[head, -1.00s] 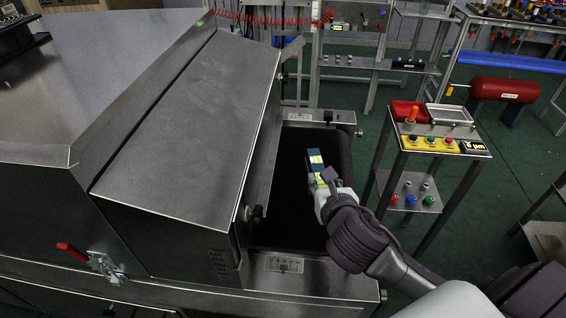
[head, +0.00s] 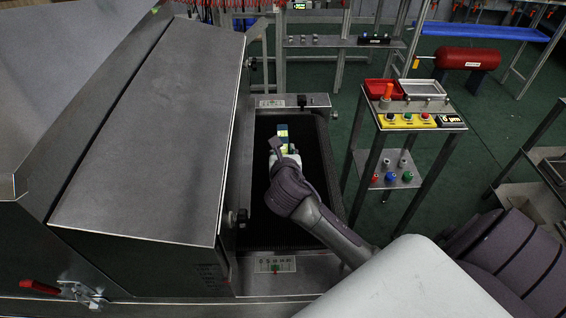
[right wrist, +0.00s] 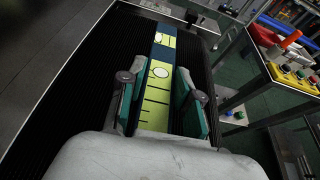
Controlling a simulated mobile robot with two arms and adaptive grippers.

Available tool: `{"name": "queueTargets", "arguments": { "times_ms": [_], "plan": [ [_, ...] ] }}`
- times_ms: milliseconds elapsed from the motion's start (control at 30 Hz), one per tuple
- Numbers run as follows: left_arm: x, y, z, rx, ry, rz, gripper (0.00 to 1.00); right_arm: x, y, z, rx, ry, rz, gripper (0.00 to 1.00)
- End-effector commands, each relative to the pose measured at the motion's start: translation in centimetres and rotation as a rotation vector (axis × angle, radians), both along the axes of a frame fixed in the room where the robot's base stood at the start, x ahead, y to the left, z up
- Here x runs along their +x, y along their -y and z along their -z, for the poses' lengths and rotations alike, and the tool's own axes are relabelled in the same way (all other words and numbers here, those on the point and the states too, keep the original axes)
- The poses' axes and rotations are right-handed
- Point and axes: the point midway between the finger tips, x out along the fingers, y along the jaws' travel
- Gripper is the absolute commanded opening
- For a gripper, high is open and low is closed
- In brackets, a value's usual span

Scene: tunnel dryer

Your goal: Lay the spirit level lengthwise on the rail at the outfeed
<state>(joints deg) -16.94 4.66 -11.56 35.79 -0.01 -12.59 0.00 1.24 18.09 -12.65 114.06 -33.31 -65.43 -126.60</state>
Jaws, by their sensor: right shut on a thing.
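The spirit level (head: 283,132) is a blue bar with yellow-green windows. My right gripper (head: 284,151) is shut on it and holds it over the dark outfeed belt, its far end pointing to the far rail (head: 312,101). In the right wrist view the level (right wrist: 160,72) runs away from me between the two teal finger pads of the gripper (right wrist: 160,100). The near rail (head: 312,268) crosses the front of the belt and carries a scale label. My left gripper is not in view.
The steel dryer housing (head: 150,135) stands left of the belt, with black knobs on its edge. A black knob (head: 301,101) stands on the far rail. A control stand (head: 410,118) with buttons and a red tray is at the right.

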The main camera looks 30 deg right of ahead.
Motion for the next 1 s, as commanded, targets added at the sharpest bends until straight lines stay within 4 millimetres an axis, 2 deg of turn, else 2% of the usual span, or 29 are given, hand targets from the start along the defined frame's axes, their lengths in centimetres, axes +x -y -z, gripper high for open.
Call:
{"name": "queueTargets", "arguments": {
  "times_ms": [100, 333, 500, 767, 800, 933, 1000],
  "plan": [
    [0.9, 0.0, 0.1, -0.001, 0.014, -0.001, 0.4, 0.2, 0.0, 0.7, -0.002, 0.003, 0.0, 0.0],
    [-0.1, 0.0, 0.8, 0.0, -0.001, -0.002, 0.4, 0.2, -0.1, 3.7, -0.001, 0.003, -0.001, 0.0],
    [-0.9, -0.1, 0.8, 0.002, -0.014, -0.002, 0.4, 0.2, 0.0, 3.9, -0.001, 0.005, -0.001, 0.0],
    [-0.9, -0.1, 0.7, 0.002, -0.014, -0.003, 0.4, 0.2, 0.0, 4.1, -0.002, 0.004, -0.001, 0.0],
    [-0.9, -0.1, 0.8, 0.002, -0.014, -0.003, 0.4, 0.1, -0.1, 4.4, 0.0, 0.0, -0.001, 0.38],
    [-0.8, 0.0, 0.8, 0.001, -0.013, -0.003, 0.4, 0.1, -0.1, 4.4, -0.001, 0.0, 0.0, 0.58],
    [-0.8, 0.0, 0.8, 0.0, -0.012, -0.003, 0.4, 0.1, -0.1, 4.4, -0.001, 0.0, 0.0, 0.58]
  ]
}}
